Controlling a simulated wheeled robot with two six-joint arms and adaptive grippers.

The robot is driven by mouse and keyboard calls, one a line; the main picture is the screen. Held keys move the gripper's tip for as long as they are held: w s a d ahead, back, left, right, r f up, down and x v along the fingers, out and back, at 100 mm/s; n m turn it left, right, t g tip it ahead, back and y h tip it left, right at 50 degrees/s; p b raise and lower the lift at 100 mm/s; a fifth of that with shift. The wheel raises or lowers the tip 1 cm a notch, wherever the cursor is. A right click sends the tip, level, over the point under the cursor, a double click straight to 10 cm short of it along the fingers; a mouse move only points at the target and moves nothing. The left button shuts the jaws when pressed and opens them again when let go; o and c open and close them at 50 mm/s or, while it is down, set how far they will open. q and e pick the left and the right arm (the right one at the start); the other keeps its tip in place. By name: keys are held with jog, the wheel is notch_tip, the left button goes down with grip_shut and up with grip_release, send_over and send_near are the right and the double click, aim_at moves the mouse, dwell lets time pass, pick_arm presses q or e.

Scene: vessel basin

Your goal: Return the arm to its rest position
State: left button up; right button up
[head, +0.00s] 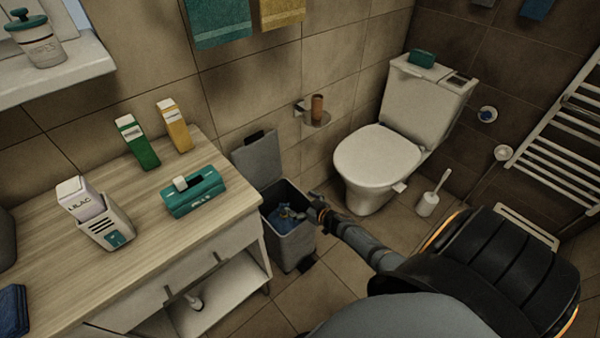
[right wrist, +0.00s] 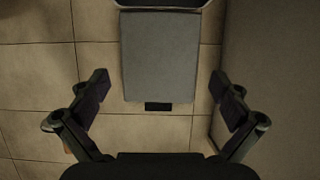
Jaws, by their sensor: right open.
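My right arm (head: 365,245) reaches in from the lower right of the head view. My right gripper (head: 318,208) is small there, at the right edge of the open grey bin. In the right wrist view my right gripper (right wrist: 160,100) has its two fingers wide apart with nothing between them. My left gripper is not in view.
The bin (head: 293,248) stands with its lid up beside the wooden-topped cabinet (head: 140,240). A toilet (head: 375,155), toilet brush (head: 428,203) and towel rail (head: 560,150) are to the right. The counter holds cartons, a teal box (head: 194,193) and a white holder. Floor shows in front of the bin.

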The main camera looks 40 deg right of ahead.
dwell(0.3)
jog(key=s+a+f+g+h+p, duration=0.1)
jog(key=s+f+g+p, duration=0.1)
jog(key=s+f, duration=0.35)
jog(key=s+f+m+g+h+p, duration=0.1)
jog(key=s+f+g+p, duration=0.15)
jog(key=s, duration=0.65)
jog(key=s+a+f+g+h+p, duration=0.1)
jog(key=s+f+g+p, duration=0.1)
jog(key=s+f, duration=0.35)
jog(key=s+a+f+g+p, duration=0.1)
jog(key=s+a+g, duration=0.1)
jog(key=s, duration=1)
jog(key=s+a+f+g+y+p, duration=0.1)
jog(key=s+a+f+g+p, duration=0.1)
jog(key=s, duration=0.9)
jog(key=a+g, duration=0.1)
jog(key=a, duration=0.1)
jog(key=shift+s+a+f+n+g, duration=0.2)
jog(key=shift+s+a+n+g, duration=0.1)
jog(key=shift+s+a+g, duration=0.1)
